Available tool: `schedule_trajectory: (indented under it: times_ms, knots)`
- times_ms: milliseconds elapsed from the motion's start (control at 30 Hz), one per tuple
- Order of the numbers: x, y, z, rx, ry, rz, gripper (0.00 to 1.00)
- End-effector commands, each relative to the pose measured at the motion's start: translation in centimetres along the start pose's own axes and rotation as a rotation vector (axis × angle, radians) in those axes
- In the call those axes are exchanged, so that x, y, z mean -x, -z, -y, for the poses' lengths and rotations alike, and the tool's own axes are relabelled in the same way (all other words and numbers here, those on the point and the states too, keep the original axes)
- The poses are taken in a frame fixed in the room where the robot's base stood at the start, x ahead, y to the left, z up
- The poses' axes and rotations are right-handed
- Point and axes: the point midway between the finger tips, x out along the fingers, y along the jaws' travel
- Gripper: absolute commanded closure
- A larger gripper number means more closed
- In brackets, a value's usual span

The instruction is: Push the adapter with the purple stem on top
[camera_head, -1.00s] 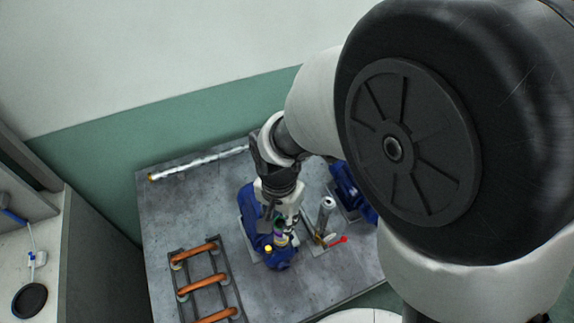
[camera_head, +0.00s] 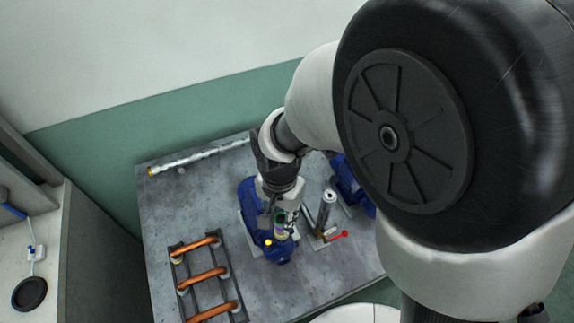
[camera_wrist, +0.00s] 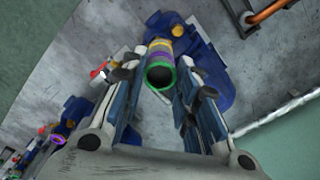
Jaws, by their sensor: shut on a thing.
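The adapter (camera_wrist: 160,72) is a short upright tube with a green rim, a purple band and yellow below. In the wrist view it stands between the two fingers of my gripper (camera_wrist: 158,80), which is shut on it. Its dark open end faces the wrist camera. It stands on the blue pump (camera_wrist: 212,72), whose body spreads behind it. In the head view the adapter (camera_head: 279,226) shows as a small green and purple piece on the pump (camera_head: 249,204), under my gripper (camera_head: 284,220). My wrist hides part of it there, and the adapter's lower joint cannot be seen clearly.
A yellow cap (camera_head: 268,242) sits close beside the adapter. A grey cylinder (camera_head: 327,207) and a red-handled valve (camera_head: 339,235) stand to the right, near another blue pump (camera_head: 350,188). Orange pipes (camera_head: 206,273) lie on a rack at left.

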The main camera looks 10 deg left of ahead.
Motion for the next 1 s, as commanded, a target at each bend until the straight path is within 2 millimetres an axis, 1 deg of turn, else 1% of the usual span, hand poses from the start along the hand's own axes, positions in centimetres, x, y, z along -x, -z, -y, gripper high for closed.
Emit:
schedule_trajectory:
  times_ms: [433, 467, 500, 800, 1000]
  knots:
    - [-0.25, 0.0, 0.0, 0.0, 0.0, 0.0, 0.91]
    - [-0.19, 0.0, 0.0, 0.0, 0.0, 0.0, 0.7]
    - [-0.18, 0.0, 0.0, 0.0, 0.0, 0.0, 0.67]
    - [-0.17, 0.0, 0.0, 0.0, 0.0, 0.0, 0.48]
    - [-0.17, 0.0, 0.0, 0.0, 0.0, 0.0, 0.48]
